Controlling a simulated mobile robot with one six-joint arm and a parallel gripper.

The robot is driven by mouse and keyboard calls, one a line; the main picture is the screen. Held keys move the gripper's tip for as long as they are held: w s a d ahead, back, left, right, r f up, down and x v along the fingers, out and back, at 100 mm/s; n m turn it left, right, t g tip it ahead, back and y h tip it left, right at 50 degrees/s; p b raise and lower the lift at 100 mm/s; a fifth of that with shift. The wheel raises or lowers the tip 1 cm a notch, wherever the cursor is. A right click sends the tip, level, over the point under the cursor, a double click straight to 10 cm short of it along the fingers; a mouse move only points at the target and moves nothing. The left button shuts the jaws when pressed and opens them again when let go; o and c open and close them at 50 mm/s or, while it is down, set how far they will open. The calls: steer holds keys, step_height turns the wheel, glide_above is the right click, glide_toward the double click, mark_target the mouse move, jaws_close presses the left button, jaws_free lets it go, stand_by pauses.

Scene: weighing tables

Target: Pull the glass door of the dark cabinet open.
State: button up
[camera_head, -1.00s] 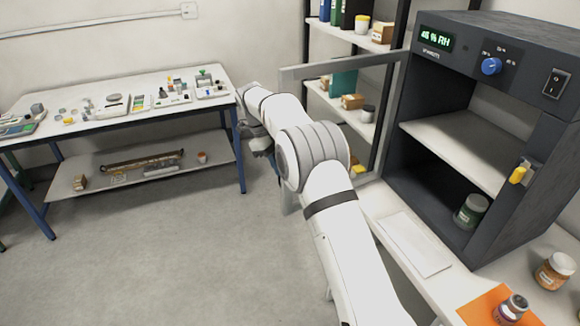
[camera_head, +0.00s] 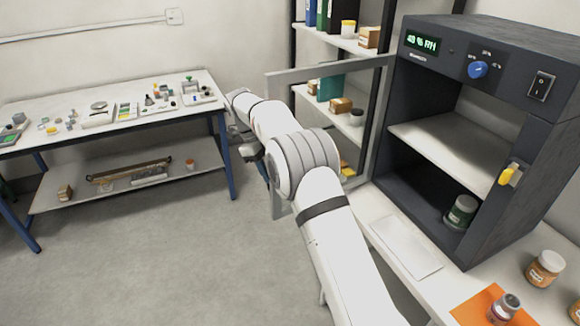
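The dark cabinet (camera_head: 545,150) stands on a white table at the right, its front opening uncovered. Its glass door (camera_head: 330,70) is swung wide open to the left, hinged at the cabinet's left front edge. The grey door frame shows at the top and low down behind my arm. A yellow latch (camera_head: 510,174) is on the cabinet's right front edge. My gripper (camera_head: 252,150) is at the door's outer left edge, mostly hidden by my white arm. Its fingers are not clear, and I cannot tell whether it touches the door.
Inside the cabinet are a shelf (camera_head: 445,140) and a green jar (camera_head: 461,212). A white sheet (camera_head: 405,248), an orange mat (camera_head: 470,311) and jars lie in front. A work table (camera_head: 75,140) with small items stands at the left. Open grey floor (camera_head: 140,260) lies between.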

steer(key=p+v, duration=0.1)
steer(key=v, duration=0.7)
steer(key=shift+c, duration=0.5)
